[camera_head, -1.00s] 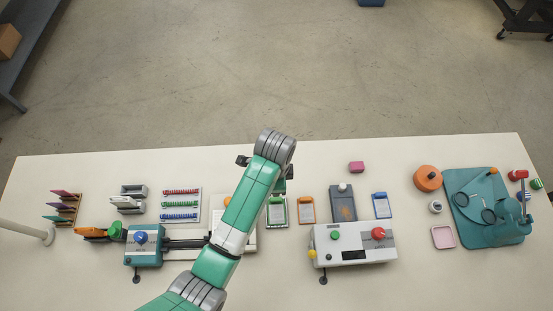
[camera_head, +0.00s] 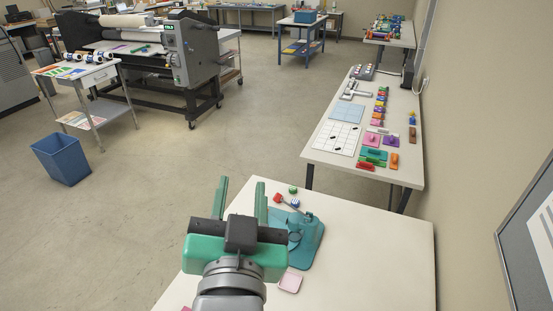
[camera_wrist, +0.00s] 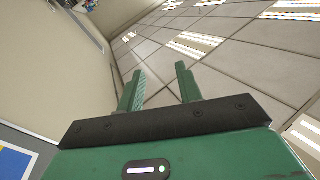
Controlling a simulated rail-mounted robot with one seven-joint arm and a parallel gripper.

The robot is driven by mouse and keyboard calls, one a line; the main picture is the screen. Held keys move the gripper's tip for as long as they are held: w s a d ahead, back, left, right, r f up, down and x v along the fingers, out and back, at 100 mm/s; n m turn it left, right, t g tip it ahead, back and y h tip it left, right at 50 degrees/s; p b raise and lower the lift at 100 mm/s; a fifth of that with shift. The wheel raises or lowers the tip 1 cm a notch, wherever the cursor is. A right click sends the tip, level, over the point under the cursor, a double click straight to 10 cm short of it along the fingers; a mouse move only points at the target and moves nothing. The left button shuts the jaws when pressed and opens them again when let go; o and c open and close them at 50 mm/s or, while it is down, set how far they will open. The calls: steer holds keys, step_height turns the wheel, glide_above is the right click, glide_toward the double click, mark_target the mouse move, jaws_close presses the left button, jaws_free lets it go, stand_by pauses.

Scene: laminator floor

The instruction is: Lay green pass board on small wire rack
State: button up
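My gripper (camera_head: 241,192) is raised in the foreground of the head view, over the near white table. Its two green fingers point up in the picture and stand well apart with nothing between them. The wrist view also shows the gripper (camera_wrist: 160,88) open and empty, facing the ceiling and wall. I cannot make out the green pass board or the small wire rack in either current view.
Beyond stand a long table (camera_head: 318,150) with coloured items, a blue bin (camera_head: 62,160), a laminator (camera_head: 195,50) and a white cart (camera_head: 85,78). Open floor lies between.

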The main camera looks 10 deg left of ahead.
steer(key=s+d+r+t+h, duration=0.2)
steer(key=s+d+r+t, duration=0.1)
steer(key=s+d+r, duration=0.3)
steer(key=s+d+r+t+h, duration=0.25)
steer(key=s+d+r, duration=0.2)
steer(key=r, duration=0.45)
step_height(320, 180, up, 11)
steer(key=w+y+p, duration=0.1)
steer(key=p, duration=1)
steer(key=shift+f+n+t, duration=0.2)
steer(key=shift+n+t, duration=0.1)
steer(key=shift+t, duration=0.15)
